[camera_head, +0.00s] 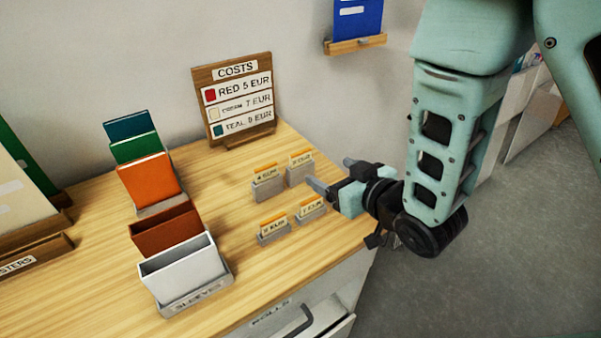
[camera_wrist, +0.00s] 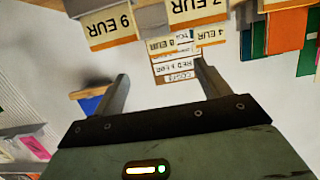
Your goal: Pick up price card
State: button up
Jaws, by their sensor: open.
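Several small price cards with orange top edges stand in grey holders on the wooden table in the head view. They form two rows: a back-left card (camera_head: 267,172), a back-right card (camera_head: 301,158), a front-left card (camera_head: 273,224) and a front-right card (camera_head: 311,206). My gripper (camera_head: 333,174) is open and empty, just right of these cards. In the wrist view, the open fingers (camera_wrist: 162,70) point toward upside-down cards reading 9 EUR (camera_wrist: 110,23), 7 EUR (camera_wrist: 198,10) and 4 EUR (camera_wrist: 211,33). No card is between the fingers.
A COSTS board (camera_head: 235,98) stands behind the cards against the wall. A sleeve rack (camera_head: 190,285) with coloured sleeves is at the left. A blue item (camera_head: 358,20) sits on a wall shelf (camera_head: 355,45). A drawer (camera_head: 325,318) is below the table's front edge.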

aim_at(301, 157)
jog(key=shift+b+x, duration=0.9)
jog(key=shift+b, duration=1.55)
jog(key=shift+w+f+b, duration=0.15)
jog(key=shift+b, duration=0.55)
jog(key=p+x, duration=0.1)
jog(key=x, duration=0.2)
jog(key=shift+w+a, duration=0.2)
jog(key=shift+w, duration=0.05)
jog(key=p+x, duration=0.1)
jog(key=x, duration=0.1)
jog(key=p+x, duration=0.1)
jog(key=x, duration=0.2)
jog(key=shift+a, duration=0.35)
jog(key=shift+w+a, duration=0.25)
jog(key=shift+w, duration=0.15)
jog(key=c, duration=1)
